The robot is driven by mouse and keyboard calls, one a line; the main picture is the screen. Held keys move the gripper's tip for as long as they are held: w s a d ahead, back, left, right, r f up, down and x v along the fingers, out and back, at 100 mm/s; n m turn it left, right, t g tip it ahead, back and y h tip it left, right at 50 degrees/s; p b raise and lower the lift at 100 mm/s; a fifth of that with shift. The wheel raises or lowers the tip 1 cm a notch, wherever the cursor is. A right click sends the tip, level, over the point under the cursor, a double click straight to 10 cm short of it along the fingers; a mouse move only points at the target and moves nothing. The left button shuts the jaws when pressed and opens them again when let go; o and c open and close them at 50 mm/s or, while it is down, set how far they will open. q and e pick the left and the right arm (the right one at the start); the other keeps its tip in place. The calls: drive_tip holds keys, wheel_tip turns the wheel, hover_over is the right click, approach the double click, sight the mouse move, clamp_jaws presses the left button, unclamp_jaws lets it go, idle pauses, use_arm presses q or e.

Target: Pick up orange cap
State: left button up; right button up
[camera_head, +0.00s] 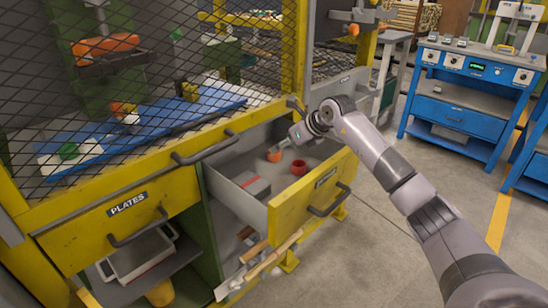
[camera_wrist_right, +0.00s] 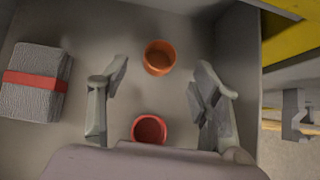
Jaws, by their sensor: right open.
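The orange cap (camera_head: 274,155) lies on the floor of the open grey drawer (camera_head: 230,168). In the right wrist view the orange cap (camera_wrist_right: 159,57) looks like a round, hollow cup, open side up. My right gripper (camera_head: 284,146) reaches down into the drawer, close to the orange cap. In the wrist view my right gripper (camera_wrist_right: 163,72) is open and empty, and the orange cap appears between its fingertips, near their far ends. Whether the fingers are level with the cap is hard to tell. My left gripper does not show.
A red cap (camera_wrist_right: 149,128) lies in the drawer near the orange one, nearer the gripper's palm in the wrist view. A grey block with a red band (camera_wrist_right: 36,83) lies at the left. Drawer walls surround them; the yellow drawer front (camera_head: 312,195) has a handle.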

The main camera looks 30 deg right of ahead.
sight(277, 160)
drive_tip(key=shift+w+a+f, duration=0.2)
drive_tip(key=shift+w+f, duration=0.2)
drive_tip(key=shift+f, duration=0.05)
drive_tip(key=x, duration=0.3)
drive_tip(key=shift+w+f, duration=0.25)
drive_tip(key=shift+w+f+b, duration=0.2)
drive_tip(key=shift+b, duration=0.1)
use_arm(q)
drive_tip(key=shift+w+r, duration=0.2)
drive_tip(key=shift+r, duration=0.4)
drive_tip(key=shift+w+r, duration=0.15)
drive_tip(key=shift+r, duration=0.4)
use_arm(e)
drive_tip(key=shift+c, duration=0.2)
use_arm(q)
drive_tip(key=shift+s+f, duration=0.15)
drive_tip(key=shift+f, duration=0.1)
use_arm(e)
drive_tip(key=c, duration=0.8)
